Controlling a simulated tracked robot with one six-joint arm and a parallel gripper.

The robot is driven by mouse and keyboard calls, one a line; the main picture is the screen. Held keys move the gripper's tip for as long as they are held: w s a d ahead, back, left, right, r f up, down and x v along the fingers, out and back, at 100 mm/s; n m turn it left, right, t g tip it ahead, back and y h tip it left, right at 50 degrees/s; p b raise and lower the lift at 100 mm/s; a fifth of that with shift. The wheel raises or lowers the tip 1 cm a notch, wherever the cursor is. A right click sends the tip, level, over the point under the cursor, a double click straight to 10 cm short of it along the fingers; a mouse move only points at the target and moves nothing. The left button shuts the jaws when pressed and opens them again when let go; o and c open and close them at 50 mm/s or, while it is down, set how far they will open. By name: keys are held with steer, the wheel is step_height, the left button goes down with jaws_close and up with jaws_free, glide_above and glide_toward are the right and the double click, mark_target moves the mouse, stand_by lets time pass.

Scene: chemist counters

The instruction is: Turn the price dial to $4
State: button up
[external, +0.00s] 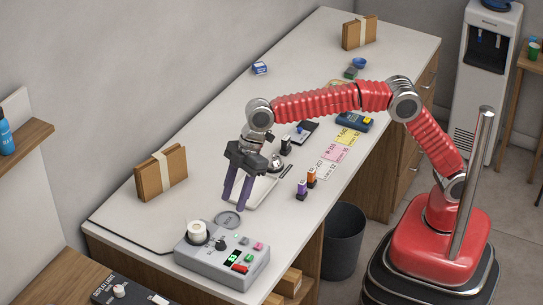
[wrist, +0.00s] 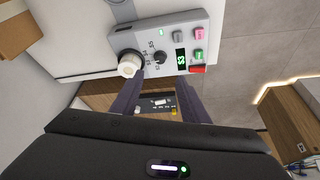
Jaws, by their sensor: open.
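The pricing device (external: 222,270) is a grey box at the near end of the counter, also at the top of the wrist view (wrist: 200,20). Its black price dial (wrist: 161,57) has small price marks around it and shows in the external view (external: 220,244) beside a white roll (external: 197,230). The green display (wrist: 181,59) seems to read $3. My gripper (external: 235,206) points down, open and empty, above the counter just behind the device. In the wrist view its purple fingers (wrist: 158,90) lie apart below the dial, not touching it.
A round grey disc (external: 228,220) lies behind the device and a white tray (external: 262,188) lies farther back. Small bottles (external: 302,189) stand right of the tray. A brown package (external: 161,173) stands at left. A lower desk (external: 75,275) holds a dark display-light panel (external: 112,291).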

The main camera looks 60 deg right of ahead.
mark_target(221, 242)
steer(key=x, duration=1.4)
steer(key=shift+d, duration=0.1)
steer(key=shift+r, duration=0.1)
steer(key=shift+c, duration=0.5)
jaws_close()
